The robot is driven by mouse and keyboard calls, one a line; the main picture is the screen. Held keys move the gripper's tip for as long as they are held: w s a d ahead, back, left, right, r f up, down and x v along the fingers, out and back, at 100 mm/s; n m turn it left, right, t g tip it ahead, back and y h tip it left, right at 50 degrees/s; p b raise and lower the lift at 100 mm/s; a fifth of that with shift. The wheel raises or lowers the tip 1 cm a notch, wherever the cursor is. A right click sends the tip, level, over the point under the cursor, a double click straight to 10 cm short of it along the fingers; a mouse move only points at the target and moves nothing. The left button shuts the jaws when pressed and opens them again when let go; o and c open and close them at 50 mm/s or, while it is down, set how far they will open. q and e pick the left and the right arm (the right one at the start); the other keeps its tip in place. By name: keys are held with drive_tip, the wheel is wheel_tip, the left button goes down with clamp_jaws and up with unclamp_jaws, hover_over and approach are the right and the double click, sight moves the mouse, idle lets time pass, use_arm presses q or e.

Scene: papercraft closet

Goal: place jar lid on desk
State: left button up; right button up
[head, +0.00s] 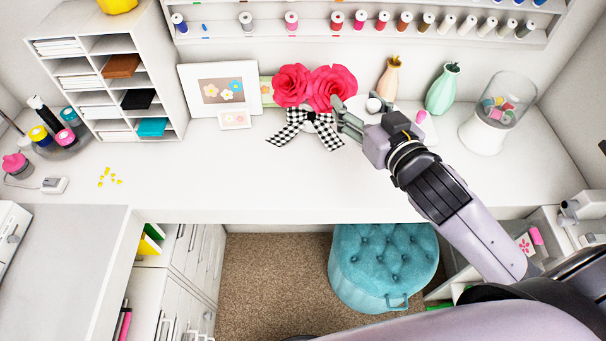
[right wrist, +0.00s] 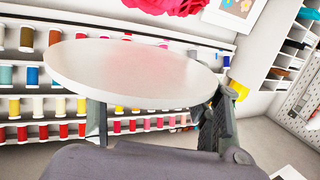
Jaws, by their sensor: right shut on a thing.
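The jar lid (right wrist: 130,75) is a white round disc, seen large and close in the right wrist view. My right gripper (right wrist: 152,125) is shut on it, with a finger showing on either side below the disc. In the head view my right gripper (head: 352,118) is over the back of the white desk (head: 260,180), beside the red paper flowers. A small white round knob (head: 373,105) shows just behind the gripper there; most of the lid is hard to make out against the white. The clear glass jar (head: 508,92) stands at the right of the desk. My left gripper is not in view.
Red flowers (head: 292,85) with a checkered bow (head: 303,130) are close left of the gripper. An orange vase (head: 389,78) and a mint vase (head: 442,90) stand behind it. The desk's middle front is clear. A teal stool (head: 385,262) is below.

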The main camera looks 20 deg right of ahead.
hover_over(345, 181)
wheel_tip(345, 181, down, 8)
drive_tip(key=f, duration=0.1)
wheel_tip(345, 181, down, 6)
drive_tip(key=shift+r+b, duration=0.1)
drive_tip(key=shift+b, duration=0.2)
drive_tip(key=shift+f, duration=0.3)
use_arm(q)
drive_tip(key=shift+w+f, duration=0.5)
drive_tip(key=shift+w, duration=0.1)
use_arm(e)
drive_tip(key=shift+f, duration=2.1)
use_arm(q)
drive_tip(key=shift+b, duration=0.3)
use_arm(e)
drive_tip(key=shift+f, duration=0.1)
drive_tip(key=shift+f+b, duration=0.4)
drive_tip(key=shift+f, duration=0.15)
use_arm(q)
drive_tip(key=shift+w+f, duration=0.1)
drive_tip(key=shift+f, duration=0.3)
use_arm(e)
drive_tip(key=o, duration=1.3)
drive_tip(key=shift+r, duration=0.1)
